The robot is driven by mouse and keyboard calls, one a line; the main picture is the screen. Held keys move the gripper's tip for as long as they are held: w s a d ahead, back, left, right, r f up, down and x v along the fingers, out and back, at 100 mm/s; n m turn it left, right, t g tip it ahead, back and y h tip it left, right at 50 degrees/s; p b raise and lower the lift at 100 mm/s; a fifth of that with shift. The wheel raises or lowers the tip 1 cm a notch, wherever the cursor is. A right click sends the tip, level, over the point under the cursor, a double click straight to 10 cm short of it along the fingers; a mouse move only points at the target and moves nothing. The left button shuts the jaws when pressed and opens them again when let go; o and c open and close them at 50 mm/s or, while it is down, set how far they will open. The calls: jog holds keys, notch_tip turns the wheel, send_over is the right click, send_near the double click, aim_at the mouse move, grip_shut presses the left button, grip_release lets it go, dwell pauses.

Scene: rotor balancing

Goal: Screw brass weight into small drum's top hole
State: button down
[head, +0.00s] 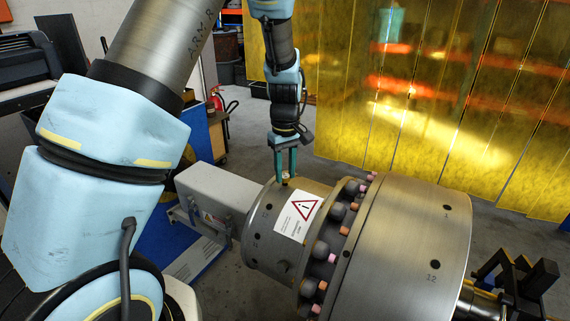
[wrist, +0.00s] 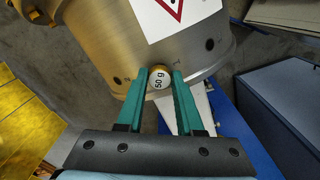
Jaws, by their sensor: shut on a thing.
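The small drum (head: 262,225) is the narrower metal cylinder at the left end of the rotor, with a white warning label on it. It also shows in the wrist view (wrist: 110,50). My gripper (head: 285,170) points down at the top of this drum, with its teal fingers close to the surface. In the wrist view the fingers (wrist: 159,80) are shut on a round brass weight (wrist: 160,77) marked "50 g". The weight's face is toward the camera. The spot under the weight is hidden, so I cannot tell whether it sits in the hole.
The large drum (head: 405,250) with numbered holes lies to the right, past a ring of bolts with coloured tips (head: 331,258). A grey box (head: 210,195) stands behind the small drum. A yellow curtain (head: 430,100) hangs at the back.

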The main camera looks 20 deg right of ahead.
jog(key=n+p, duration=0.2)
jog(key=n, duration=0.1)
jog(key=shift+r+n, duration=0.3)
jog(key=shift+f+n+p, duration=0.15)
jog(key=shift+n+p, duration=0.4)
jog(key=shift+n, duration=0.65)
jog(key=shift+f, duration=0.15)
